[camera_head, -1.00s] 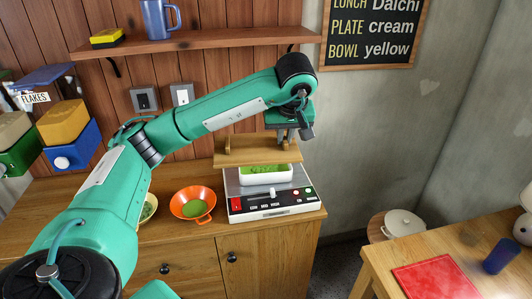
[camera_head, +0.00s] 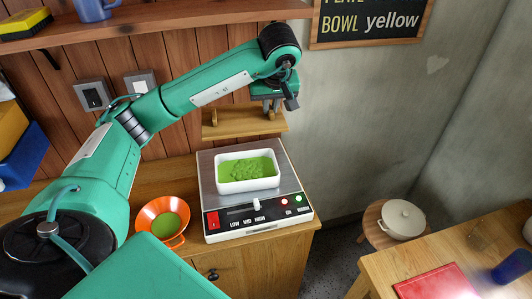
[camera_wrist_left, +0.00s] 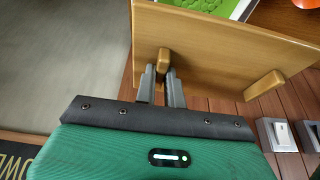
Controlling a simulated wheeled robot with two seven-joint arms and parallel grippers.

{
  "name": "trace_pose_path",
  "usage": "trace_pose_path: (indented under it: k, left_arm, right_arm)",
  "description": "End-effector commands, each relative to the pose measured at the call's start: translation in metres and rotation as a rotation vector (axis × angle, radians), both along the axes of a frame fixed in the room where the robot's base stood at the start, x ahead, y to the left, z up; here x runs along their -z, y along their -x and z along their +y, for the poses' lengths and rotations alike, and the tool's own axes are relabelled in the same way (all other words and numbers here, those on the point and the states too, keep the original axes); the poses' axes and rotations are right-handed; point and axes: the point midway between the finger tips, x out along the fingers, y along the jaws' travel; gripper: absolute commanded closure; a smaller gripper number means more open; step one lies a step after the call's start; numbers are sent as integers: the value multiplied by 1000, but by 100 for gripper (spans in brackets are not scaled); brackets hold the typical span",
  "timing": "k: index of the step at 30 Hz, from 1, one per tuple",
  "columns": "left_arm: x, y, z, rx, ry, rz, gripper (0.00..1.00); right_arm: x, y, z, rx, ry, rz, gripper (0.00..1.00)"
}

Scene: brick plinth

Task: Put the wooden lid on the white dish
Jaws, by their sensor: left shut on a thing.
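The wooden lid (camera_head: 243,126) is a flat brown board with two small wooden knobs. It hangs above and behind the white dish, clear of it. My left gripper (camera_head: 272,106) is shut on one knob at the lid's right end. In the left wrist view the fingers (camera_wrist_left: 162,85) grip that knob, and the lid (camera_wrist_left: 215,50) stretches beyond them. The white dish (camera_head: 248,184) is open, full of green food, and stands on the steel top of a scale-like appliance. A corner of it shows past the lid in the left wrist view (camera_wrist_left: 245,8). My right gripper is not in view.
The appliance (camera_head: 260,225) has a red switch, a slider and lit buttons, and sits at the counter's right end. An orange bowl (camera_head: 150,215) stands left of it. The wall shelf (camera_head: 160,28) runs above my left arm. A lidded pot (camera_head: 402,218) sits on a stool at right.

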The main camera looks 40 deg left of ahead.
Motion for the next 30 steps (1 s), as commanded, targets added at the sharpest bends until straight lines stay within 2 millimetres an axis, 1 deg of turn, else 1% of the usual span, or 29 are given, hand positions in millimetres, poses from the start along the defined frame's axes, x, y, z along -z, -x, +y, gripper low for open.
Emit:
trace_pose_path:
  k: [1, 10, 18, 22, 30]
  left_arm:
    - [9, 0, -1, 2, 2, 3, 100]
    - [55, 1, 0, -1, 2, 4, 100]
    - [102, 1, 0, -1, 0, 4, 100]
    - [118, 0, 0, -1, 0, 1, 100]
    - [134, 1, 0, 0, 0, 1, 100]
  right_arm:
    - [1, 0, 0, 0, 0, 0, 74]
    - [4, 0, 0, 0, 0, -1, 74]
    - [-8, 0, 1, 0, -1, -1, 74]
    - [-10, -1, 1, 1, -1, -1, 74]
    - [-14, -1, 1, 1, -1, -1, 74]
